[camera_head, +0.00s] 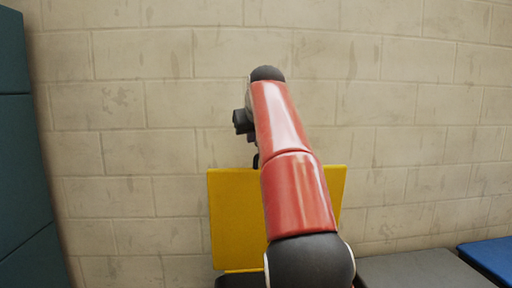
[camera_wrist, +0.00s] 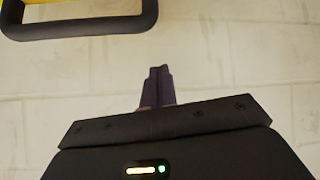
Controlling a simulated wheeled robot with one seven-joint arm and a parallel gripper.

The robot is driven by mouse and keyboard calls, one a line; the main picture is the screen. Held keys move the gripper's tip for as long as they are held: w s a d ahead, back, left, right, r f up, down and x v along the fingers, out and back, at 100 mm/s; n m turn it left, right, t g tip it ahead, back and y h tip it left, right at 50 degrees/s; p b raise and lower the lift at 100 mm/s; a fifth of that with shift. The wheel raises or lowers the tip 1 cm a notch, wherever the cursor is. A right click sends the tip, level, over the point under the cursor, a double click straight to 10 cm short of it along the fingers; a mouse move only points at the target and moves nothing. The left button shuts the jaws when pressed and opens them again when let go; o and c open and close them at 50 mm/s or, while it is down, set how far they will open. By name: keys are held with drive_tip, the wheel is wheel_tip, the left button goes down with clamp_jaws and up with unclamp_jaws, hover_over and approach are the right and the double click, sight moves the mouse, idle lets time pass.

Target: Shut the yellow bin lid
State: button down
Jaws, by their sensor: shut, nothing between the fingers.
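The yellow bin lid (camera_head: 236,222) stands upright against the block wall in the head view, partly hidden behind my red arm. In the wrist view, a sliver of yellow (camera_wrist: 12,14) shows at the top left, beside a black loop-shaped handle or frame (camera_wrist: 80,28). My gripper (camera_wrist: 159,72) is shut and empty, its dark fingers together in front of the pale wall. It is apart from the black loop, which lies to its upper left in the wrist view. In the head view my fingertips are hidden behind the wrist, near the lid's top edge.
A pale block wall (camera_head: 400,130) fills the background. A dark teal cabinet or panel (camera_head: 25,150) stands at the left. A grey surface (camera_head: 425,270) and a blue one (camera_head: 490,255) lie low at the right.

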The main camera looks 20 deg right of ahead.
drive_tip(key=shift+s+f, duration=0.65)
drive_tip(key=shift+f, duration=0.05)
drive_tip(key=shift+s+f, duration=0.55)
drive_tip(key=shift+s, duration=0.25)
drive_tip(key=shift+f, duration=0.1)
